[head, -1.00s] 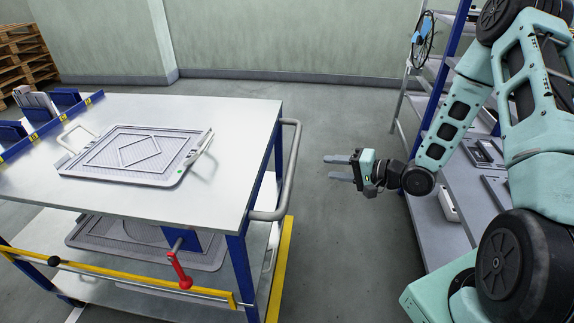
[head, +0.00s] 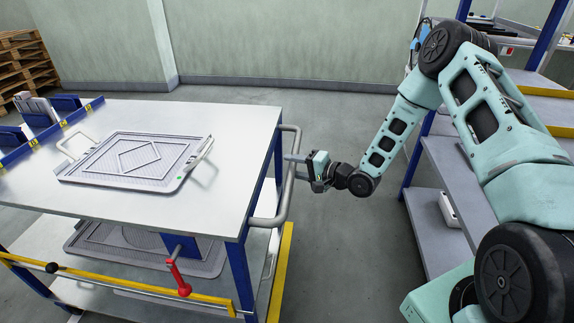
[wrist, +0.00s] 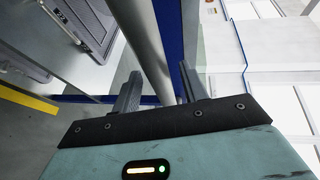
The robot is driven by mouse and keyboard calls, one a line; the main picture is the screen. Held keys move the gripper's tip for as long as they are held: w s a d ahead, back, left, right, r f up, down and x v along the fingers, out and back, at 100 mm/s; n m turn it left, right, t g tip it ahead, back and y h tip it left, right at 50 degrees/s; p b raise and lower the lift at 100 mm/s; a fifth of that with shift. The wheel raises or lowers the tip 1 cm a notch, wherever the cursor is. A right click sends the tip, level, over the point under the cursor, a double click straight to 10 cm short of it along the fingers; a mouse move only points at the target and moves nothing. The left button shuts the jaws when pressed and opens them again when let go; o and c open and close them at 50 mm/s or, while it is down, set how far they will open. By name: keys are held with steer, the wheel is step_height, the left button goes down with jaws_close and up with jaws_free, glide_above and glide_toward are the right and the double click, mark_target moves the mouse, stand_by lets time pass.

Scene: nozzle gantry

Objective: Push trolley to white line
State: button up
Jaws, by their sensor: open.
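The trolley (head: 225,120) has a pale top, blue legs and a lower shelf, and stands at the left in the head view. A grey tubular handle (head: 288,185) is fixed to its right side. My gripper (head: 291,169) is open at this handle, level with its middle. In the wrist view the handle tube (wrist: 147,45) passes between the two fingers (wrist: 158,95), which are apart. Whether they touch the tube I cannot tell. The white line is hardly visible in the head view, so I cannot place it.
A grey tray (head: 137,160) lies on the trolley top. A red-handled lever (head: 178,278) and a yellow bar (head: 120,287) are at the trolley's front. Shelving (head: 440,170) stands at the right. Wooden pallets (head: 25,60) are at the back left.

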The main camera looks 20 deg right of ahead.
steer(key=shift+x, duration=1.5)
steer(key=shift+c, duration=0.3)
steer(key=shift+s, duration=0.1)
jaws_close()
steer(key=shift+a, duration=0.1)
